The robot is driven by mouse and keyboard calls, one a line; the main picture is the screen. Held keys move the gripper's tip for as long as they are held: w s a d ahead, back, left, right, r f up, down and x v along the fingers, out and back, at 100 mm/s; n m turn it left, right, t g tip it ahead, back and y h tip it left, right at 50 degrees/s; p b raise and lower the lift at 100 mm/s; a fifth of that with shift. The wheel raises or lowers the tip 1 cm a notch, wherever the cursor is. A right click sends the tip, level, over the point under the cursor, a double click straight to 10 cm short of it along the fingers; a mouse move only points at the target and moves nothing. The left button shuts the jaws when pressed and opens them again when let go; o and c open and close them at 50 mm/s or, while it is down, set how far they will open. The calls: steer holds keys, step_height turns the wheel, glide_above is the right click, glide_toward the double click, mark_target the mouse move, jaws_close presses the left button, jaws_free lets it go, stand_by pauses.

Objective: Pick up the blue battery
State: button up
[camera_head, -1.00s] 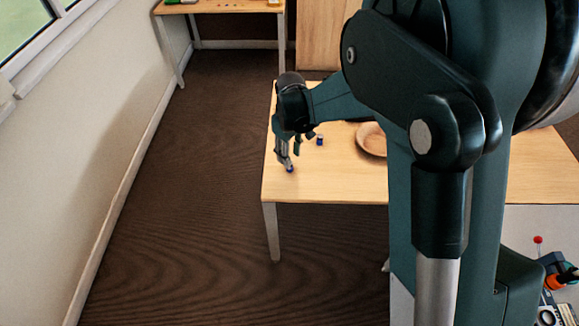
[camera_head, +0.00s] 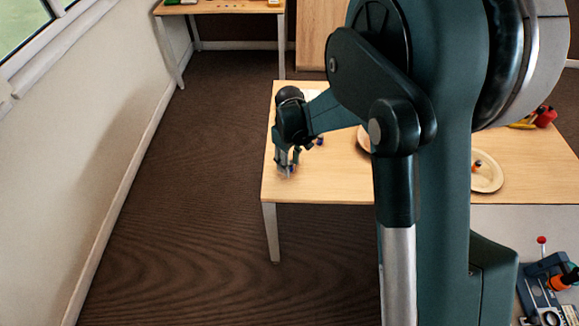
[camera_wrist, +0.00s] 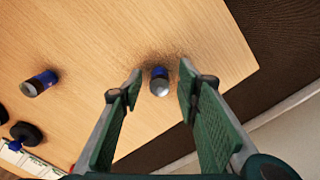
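A blue battery with a silver end (camera_wrist: 159,80) is on the wooden table near its corner. Its silver end faces the wrist camera. My gripper (camera_wrist: 160,88) is open, with one green-padded finger on each side of the battery and a gap on both sides. In the head view my gripper (camera_head: 285,167) is low over the table's front left corner, where the fingers mostly hide the battery.
The wooden table (camera_head: 330,185) has its edge close beyond the battery. A dark round object (camera_wrist: 25,135) lies at the left of the wrist view. A plate (camera_head: 489,183) with a small item on it and a red object (camera_head: 545,116) are farther right. My arm hides the table's middle.

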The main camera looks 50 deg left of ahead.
mark_target(290, 162)
steer(key=shift+c, duration=0.3)
steer(key=c, duration=1)
steer(key=shift+o, duration=0.2)
steer(key=shift+r, duration=0.1)
steer(key=shift+r+p, duration=1)
steer(key=shift+r, duration=3.95)
